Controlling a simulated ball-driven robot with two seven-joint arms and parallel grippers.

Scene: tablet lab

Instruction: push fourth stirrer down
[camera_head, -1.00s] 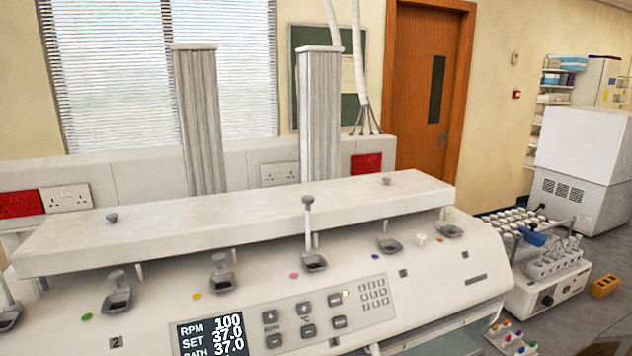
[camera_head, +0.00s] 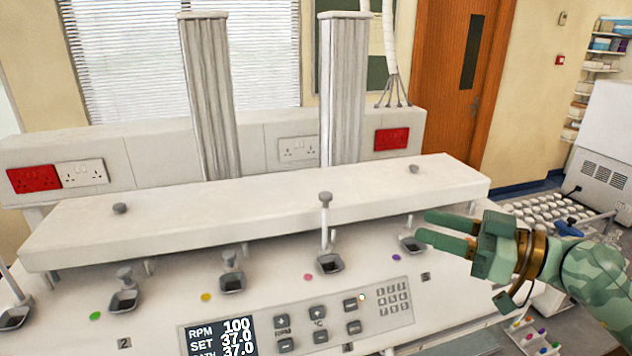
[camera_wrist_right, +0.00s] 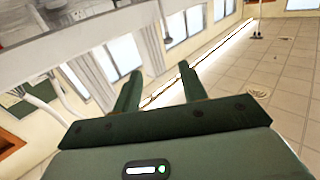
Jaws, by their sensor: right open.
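The tablet tester (camera_head: 250,215) is a long white machine with a row of stirrers in front. The fourth stirrer (camera_head: 325,225) stands tall, its rod rising from a dark square socket to a grey knob above the top edge. The second (camera_head: 124,280) and third (camera_head: 229,262) stirrers sit low in their sockets. My right gripper (camera_head: 422,226) is open and empty, pointing left, to the right of the fourth stirrer and at the fifth socket (camera_head: 410,245), which it partly covers. Its open fingers show in the right wrist view (camera_wrist_right: 160,72). My left gripper is not in view.
A keypad and display panel (camera_head: 217,336) lie on the sloped front below the sockets. Two tall ribbed columns (camera_head: 343,95) rise behind the machine. Another stirrer rod (camera_head: 12,290) stands at the left edge. A rack with white caps (camera_head: 560,210) is behind my right arm.

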